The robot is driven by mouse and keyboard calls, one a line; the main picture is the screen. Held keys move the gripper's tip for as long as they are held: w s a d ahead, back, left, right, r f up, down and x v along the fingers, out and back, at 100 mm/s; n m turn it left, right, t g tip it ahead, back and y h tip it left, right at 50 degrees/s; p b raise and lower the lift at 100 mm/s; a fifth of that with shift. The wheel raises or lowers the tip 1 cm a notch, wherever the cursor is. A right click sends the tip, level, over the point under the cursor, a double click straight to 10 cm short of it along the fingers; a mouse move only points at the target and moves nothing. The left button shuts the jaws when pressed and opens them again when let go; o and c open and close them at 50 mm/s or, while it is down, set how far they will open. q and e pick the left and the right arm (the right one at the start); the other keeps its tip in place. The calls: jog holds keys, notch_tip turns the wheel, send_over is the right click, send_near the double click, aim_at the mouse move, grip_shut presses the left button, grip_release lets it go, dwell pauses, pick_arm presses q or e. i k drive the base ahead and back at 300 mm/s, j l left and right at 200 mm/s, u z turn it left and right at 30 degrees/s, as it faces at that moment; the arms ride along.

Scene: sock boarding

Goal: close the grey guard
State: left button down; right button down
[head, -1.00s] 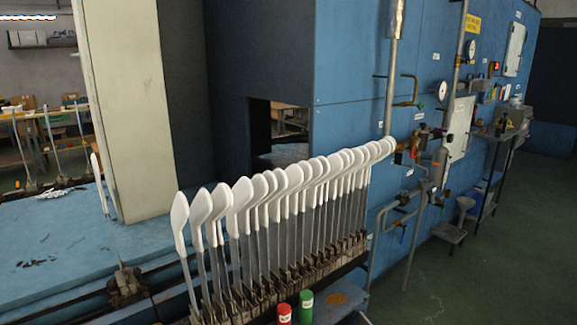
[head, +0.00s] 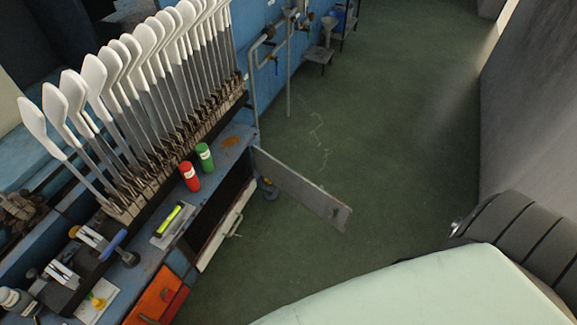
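The grey guard (head: 302,188) is a flat, scuffed grey panel in the middle of the head view. It stands swung out from the blue machine's front, over the green floor. Its left end meets the machine near the corner past the green cylinder. Its free end, with a small dark mark or hole, points to the lower right. A dark opening shows below the machine's ledge to its left. Neither of my grippers is in view.
A red cylinder (head: 189,176) and a green cylinder (head: 205,157) stand on the blue ledge beside a row of white-topped boards (head: 143,84). A white handled panel (head: 226,226) and an orange panel (head: 156,296) are below. The green floor (head: 390,130) beyond the guard is clear.

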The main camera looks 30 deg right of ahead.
aim_at(313, 197)
jog(key=l+u, duration=0.55)
jog(key=u, duration=0.15)
jog(key=l+u, duration=0.35)
jog(key=k+l+u, duration=0.1)
jog(key=l, duration=0.3)
jog(key=k+l, duration=0.1)
jog(key=l, duration=0.3)
jog(key=k+l+u, duration=0.15)
jog(key=l, duration=0.65)
jog(key=k+l+u, duration=0.15)
jog(key=l, duration=0.2)
jog(key=k+l+u, duration=0.1)
jog(key=l, duration=0.3)
jog(key=k+l, duration=0.25)
jog(key=i+l+u, duration=0.05)
jog(key=l, duration=0.05)
